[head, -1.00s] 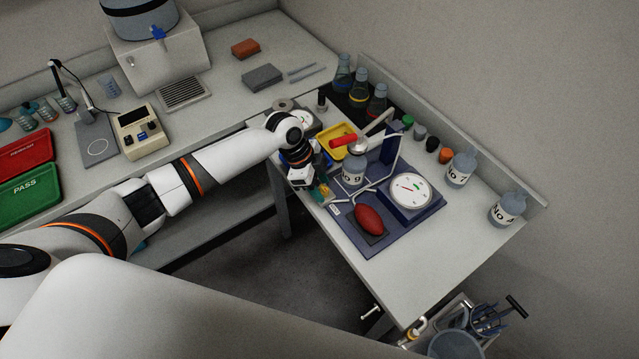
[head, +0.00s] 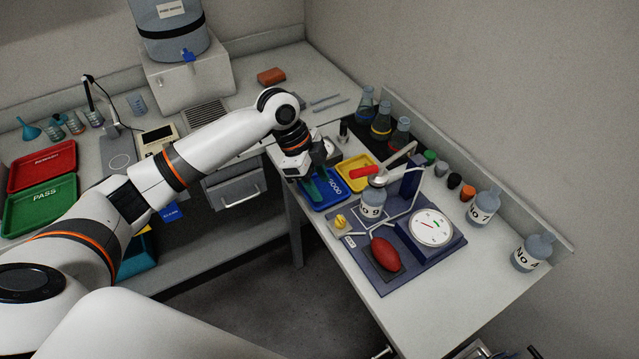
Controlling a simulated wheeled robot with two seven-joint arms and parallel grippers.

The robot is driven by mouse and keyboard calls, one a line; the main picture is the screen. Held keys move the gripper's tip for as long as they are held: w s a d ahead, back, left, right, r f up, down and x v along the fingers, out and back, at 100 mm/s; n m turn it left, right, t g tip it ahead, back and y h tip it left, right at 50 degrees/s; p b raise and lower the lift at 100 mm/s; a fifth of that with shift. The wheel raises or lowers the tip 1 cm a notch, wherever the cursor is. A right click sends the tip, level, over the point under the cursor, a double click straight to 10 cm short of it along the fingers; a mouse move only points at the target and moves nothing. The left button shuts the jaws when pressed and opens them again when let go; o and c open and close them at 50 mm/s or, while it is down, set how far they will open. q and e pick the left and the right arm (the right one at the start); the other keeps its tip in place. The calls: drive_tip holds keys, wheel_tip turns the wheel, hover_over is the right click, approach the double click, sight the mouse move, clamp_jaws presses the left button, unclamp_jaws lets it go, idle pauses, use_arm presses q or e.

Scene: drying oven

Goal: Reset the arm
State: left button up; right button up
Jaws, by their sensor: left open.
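My left arm reaches in from the left across the corner of the benches. My left gripper (head: 318,192) points down over the blue tray (head: 340,200) at the near edge of the right bench. It is open, and I see nothing held in it. The space right between its fingertips is partly hidden by the gripper body. My right gripper is not in view.
Red (head: 42,163) and green (head: 38,203) trays lie left. Open floor (head: 255,300) lies below.

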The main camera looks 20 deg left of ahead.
use_arm(q)
drive_tip(key=s+d+f+n+t, duration=0.1)
drive_tip(key=s+d+f+n, duration=0.1)
drive_tip(key=s+d+f, duration=0.3)
drive_tip(key=s+d+f+n, duration=0.2)
drive_tip(key=s+d+f, duration=0.1)
drive_tip(key=s, duration=0.4)
drive_tip(key=s+a+n+t+y, duration=0.1)
drive_tip(key=s+a+n+y, duration=0.1)
drive_tip(key=s+a+n, duration=0.4)
drive_tip(key=s+a+n+t+y, duration=0.1)
drive_tip(key=s+a+n+y, duration=0.15)
drive_tip(key=s+n, duration=0.4)
wheel_tip(320, 180, down, 27)
drive_tip(key=s+m+g+b, duration=0.1)
drive_tip(key=s+m+b, duration=0.1)
drive_tip(key=s+a+f+g+b, duration=0.1)
drive_tip(key=s+a+f, duration=0.2)
drive_tip(key=s+f, duration=1.3)
wheel_tip(320, 180, down, 2)
drive_tip(key=shift+s+f, duration=0.25)
drive_tip(key=shift+s, duration=0.15)
